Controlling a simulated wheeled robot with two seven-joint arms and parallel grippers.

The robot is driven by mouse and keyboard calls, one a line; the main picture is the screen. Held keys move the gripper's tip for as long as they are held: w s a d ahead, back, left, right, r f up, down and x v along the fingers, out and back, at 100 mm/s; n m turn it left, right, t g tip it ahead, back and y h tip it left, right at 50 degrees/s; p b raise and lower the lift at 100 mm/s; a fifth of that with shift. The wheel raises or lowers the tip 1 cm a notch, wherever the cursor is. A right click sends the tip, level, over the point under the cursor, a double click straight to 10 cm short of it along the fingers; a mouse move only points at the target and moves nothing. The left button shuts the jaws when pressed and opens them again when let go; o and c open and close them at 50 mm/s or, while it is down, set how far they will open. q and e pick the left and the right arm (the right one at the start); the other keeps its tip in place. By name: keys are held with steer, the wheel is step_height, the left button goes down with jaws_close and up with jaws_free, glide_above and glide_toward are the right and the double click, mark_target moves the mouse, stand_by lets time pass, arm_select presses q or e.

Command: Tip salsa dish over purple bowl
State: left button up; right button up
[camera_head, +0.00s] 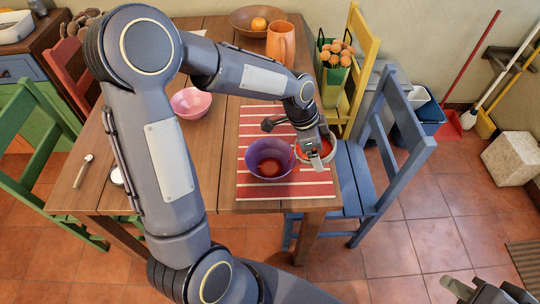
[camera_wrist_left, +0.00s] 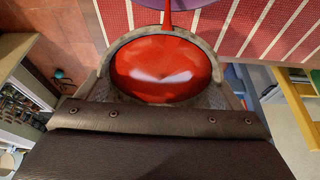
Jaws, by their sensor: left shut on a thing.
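The purple bowl (camera_head: 256,152) stands on the striped mat with red salsa in its bottom. My left gripper (camera_head: 318,156) is shut on the salsa dish (camera_head: 331,150) at the bowl's right side. The dish is tilted toward the bowl, and a thin red stream runs from its rim. In the left wrist view, the dish (camera_wrist_left: 98,80) is full of red salsa, with the stream leaving its far edge toward the purple bowl (camera_wrist_left: 207,5). My right gripper (camera_head: 485,291) is at the bottom right corner, away from the table and cut off by the frame.
The red striped mat (camera_head: 290,190) lies on the wooden table (camera_head: 225,190). A pink bowl (camera_head: 191,103), an orange pitcher (camera_head: 281,43) and a wooden bowl (camera_head: 243,20) stand farther back. A blue chair (camera_head: 365,175) and a yellow chair (camera_head: 362,60) are at the right side.

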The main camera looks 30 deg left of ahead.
mark_target(326, 152)
arm_select(q)
steer(key=shift+s+a+r+t+h+b, duration=0.2)
steer(key=shift+a+r+h, duration=0.15)
steer(key=shift+r, duration=0.15)
steer(key=shift+s+a+r+t+h+b, duration=0.15)
steer(key=shift+a+r+t+h+b, duration=0.1)
steer(key=shift+r+h, duration=0.15)
stand_by(1.7)
steer(key=d, duration=0.1)
steer(key=w+f+g+y+p, duration=0.1)
steer(key=d+f+y+p, duration=0.1)
steer(key=shift+w+d+f+g+y, duration=0.1)
steer(key=shift+w+d+g+y, duration=0.15)
steer(key=shift+d, duration=0.1)
steer(key=shift+f, duration=0.15)
steer(key=shift+d+y+p, duration=0.1)
steer(key=shift+y+p, duration=0.2)
steer(key=shift+p, duration=0.1)
steer(key=shift+w+d+f+g+y+p, duration=0.3)
steer(key=shift+d+g+y+p, duration=0.2)
steer(key=shift+y, duration=0.1)
steer(key=shift+w+d+f+y, duration=0.15)
steer(key=shift+d+f+y, duration=0.05)
steer(key=shift+f+y, duration=0.1)
